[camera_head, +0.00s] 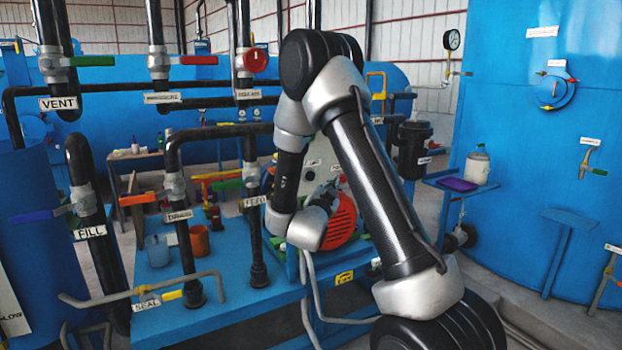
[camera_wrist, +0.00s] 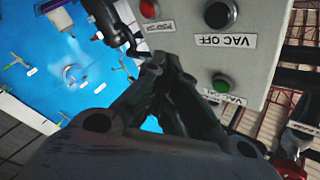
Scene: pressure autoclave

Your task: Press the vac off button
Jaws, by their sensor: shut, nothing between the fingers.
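The vac off button is a dark, round button (camera_wrist: 220,13) on a pale panel (camera_wrist: 258,75), at the top of the wrist view. The "VAC OFF" label (camera_wrist: 222,40) sits just below it in the picture. A green button (camera_wrist: 221,83) lies below that, with a small tilted label under it. A red button (camera_wrist: 148,8) with its own label is to the left. My gripper (camera_wrist: 158,68) is shut and empty; its tips appear left of and below the vac off button. I cannot tell their distance from the panel. In the head view my arm largely hides the panel and fingertips.
In the head view, black pipes with coloured valve handles stand left of my arm, including FEED (camera_head: 255,201) and FILL (camera_head: 90,231). A red-orange round part (camera_head: 340,222) is close beside my wrist. A large blue vessel (camera_head: 510,120) stands at the right.

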